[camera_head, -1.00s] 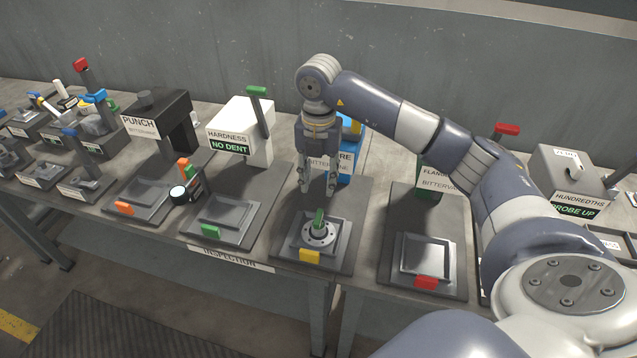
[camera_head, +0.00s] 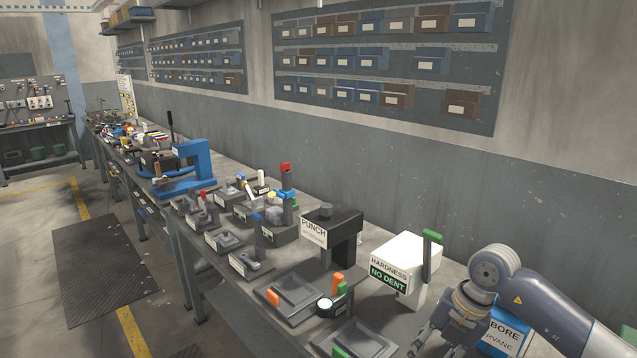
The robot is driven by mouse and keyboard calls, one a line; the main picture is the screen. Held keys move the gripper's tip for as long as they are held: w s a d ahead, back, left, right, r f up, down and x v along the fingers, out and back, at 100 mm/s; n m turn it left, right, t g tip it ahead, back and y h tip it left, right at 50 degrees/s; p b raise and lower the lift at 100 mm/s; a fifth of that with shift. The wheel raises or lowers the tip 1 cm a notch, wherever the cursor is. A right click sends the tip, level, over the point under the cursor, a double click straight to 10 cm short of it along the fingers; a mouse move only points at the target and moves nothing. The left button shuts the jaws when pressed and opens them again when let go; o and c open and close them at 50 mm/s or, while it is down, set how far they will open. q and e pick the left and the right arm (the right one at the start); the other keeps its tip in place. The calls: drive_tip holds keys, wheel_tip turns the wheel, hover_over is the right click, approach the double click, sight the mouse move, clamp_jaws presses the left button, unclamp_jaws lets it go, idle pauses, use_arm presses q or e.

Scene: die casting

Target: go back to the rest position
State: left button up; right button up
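My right gripper (camera_head: 434,345) hangs at the bottom right, its arm coming in from the right edge. Its two fingers look apart, with nothing visible between them, and their tips are close to the lower picture edge. My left gripper is not in view. The part with the green handle at the bore station is out of view.
The black PUNCH station (camera_head: 335,232) stands left of the hardness tester, with a tray (camera_head: 292,293) before it. A blue press (camera_head: 190,172) and small fixtures line the bench leftward. Wall bins (camera_head: 385,55) hang above. The floor at left, with a dark mat (camera_head: 100,265), is clear.

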drive_tip(key=s+a+r+n+y, duration=0.15)
drive_tip(key=a+y, duration=0.35)
drive_tip(key=a, duration=0.8)
drive_tip(key=s+a+r+m+t+y, duration=0.2)
drive_tip(key=a+r+t+y, duration=0.3)
drive_tip(key=a+r+y, duration=0.55)
drive_tip(key=w+d+r+m+t+h, duration=0.4)
drive_tip(key=d+r+m+t, duration=0.15)
drive_tip(key=m+t, duration=0.5)
drive_tip(key=w+d+f+m+t+h, duration=0.1)
drive_tip(key=d+f+m+t+h, duration=0.2)
drive_tip(key=d+f+m+h, duration=0.55)
drive_tip(key=s+d+f+m+g+h, duration=0.6)
drive_tip(key=d+f+m+h, duration=0.15)
drive_tip(key=f, duration=0.35)
drive_tip(key=s+a+f+g+y, duration=0.1)
drive_tip(key=s+f+g, duration=0.45)
drive_tip(key=s, duration=0.55)
drive_tip(key=s+f+g, duration=0.4)
drive_tip(key=s+f, duration=0.3)
drive_tip(key=s, duration=0.4)
wheel_tip(320, 180, down, 28)
drive_tip(key=s+r+g, duration=0.1)
drive_tip(key=g, duration=0.1)
drive_tip(key=s+d+f, duration=0.3)
drive_tip(key=s+f, duration=1.3)
drive_tip(key=s, duration=0.1)
drive_tip(key=shift+n+g, duration=0.3)
drive_tip(key=shift+g, duration=0.1)
